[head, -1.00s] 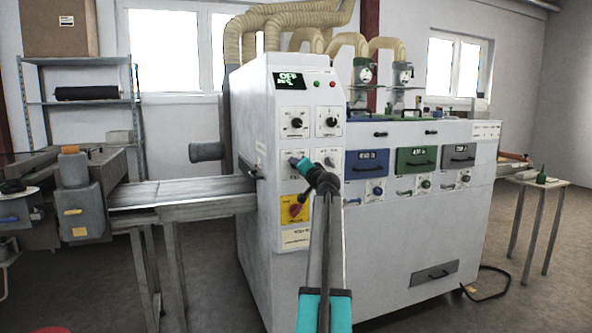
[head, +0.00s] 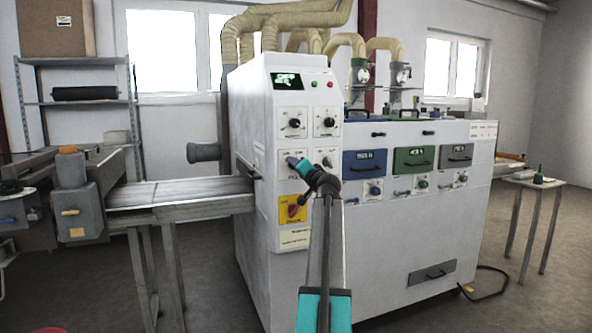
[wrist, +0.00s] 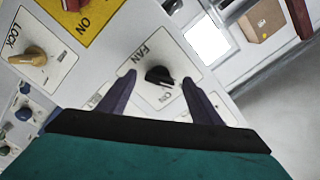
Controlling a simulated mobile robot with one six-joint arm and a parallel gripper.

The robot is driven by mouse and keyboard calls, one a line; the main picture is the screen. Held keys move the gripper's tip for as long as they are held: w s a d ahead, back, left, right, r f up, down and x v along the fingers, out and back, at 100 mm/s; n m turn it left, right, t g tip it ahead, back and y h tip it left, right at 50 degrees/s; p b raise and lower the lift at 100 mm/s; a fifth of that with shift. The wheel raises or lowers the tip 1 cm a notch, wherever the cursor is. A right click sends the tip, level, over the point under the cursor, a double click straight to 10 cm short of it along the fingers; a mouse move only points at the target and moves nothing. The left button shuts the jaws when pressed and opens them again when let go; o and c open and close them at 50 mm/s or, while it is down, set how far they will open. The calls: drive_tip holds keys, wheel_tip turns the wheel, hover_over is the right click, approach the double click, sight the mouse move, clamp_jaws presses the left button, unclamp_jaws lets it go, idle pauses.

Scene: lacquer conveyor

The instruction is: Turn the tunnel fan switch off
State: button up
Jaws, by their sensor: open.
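The tunnel fan switch (wrist: 156,74) is a black knob on a white plate marked FAN on one side and ON on the other, seen upside down in the wrist view. Its narrow end points to the lower right, on the side of the ON label. My gripper (wrist: 159,77) is open, with one dark finger on each side of the knob. I cannot tell whether the fingers touch it. In the head view my gripper (head: 291,162) is at the machine's front panel (head: 262,115), and the fan knob is hidden behind it.
A LOCK knob (wrist: 36,55) sits beside the fan plate. A yellow plate with a red switch (head: 293,208) is just below my gripper. Two black dials (head: 294,124) are above, under a small display (head: 287,81). The conveyor table (head: 180,193) extends left.

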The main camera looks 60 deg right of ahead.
drive_tip(key=v, duration=1.2)
drive_tip(key=shift+a, duration=0.15)
drive_tip(key=shift+w, duration=0.1)
idle(0.4)
